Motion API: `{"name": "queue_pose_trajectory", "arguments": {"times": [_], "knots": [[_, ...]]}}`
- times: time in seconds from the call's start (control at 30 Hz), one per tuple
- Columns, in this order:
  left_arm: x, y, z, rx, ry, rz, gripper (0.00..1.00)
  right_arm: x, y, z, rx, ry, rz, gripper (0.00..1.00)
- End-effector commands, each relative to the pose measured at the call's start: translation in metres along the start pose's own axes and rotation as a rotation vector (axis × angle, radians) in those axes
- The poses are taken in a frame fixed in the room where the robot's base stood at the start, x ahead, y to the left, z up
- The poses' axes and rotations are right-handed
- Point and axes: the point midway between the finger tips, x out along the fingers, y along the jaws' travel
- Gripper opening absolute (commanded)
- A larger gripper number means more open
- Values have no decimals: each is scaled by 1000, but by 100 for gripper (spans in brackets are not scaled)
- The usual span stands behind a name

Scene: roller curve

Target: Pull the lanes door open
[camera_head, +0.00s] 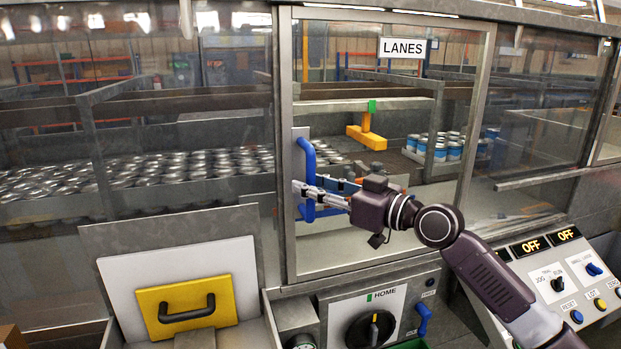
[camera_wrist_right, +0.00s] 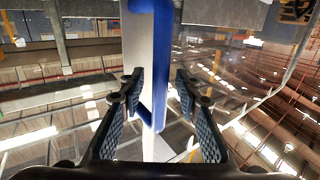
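The lanes door (camera_head: 390,265) is a glass panel in a grey metal frame, with a white LANES sign (camera_head: 402,48) at its top. It looks shut. Its blue vertical handle (camera_head: 309,160) is on a pale plate at the door's left edge. My right gripper (camera_head: 306,190) is at the handle's lower half. In the right wrist view the handle (camera_wrist_right: 161,60) runs between the two fingers of the gripper (camera_wrist_right: 158,88). The fingers are apart, with gaps to the bar on both sides. My left gripper is out of view.
Behind the glass are rows of cans (camera_head: 150,178), blue-and-white cans (camera_head: 447,147) and a yellow T-shaped part (camera_head: 366,133). Below the door are a HOME knob panel (camera_head: 378,318) and a white hatch with a yellow handle plate (camera_head: 187,306). A sloped control panel (camera_head: 562,280) stands at right.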

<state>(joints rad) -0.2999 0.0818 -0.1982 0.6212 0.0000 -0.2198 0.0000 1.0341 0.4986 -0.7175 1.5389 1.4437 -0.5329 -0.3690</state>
Motion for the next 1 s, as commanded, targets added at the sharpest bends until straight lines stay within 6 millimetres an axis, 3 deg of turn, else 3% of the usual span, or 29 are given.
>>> {"name": "queue_pose_trajectory", "arguments": {"times": [0.33,0.63,1.0], "knots": [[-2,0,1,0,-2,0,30,6,0,0,-1,1,1,31],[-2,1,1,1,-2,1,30,6,0,0,0,1,1,0],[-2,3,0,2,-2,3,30,6,1,0,0,1,2,0]]}}
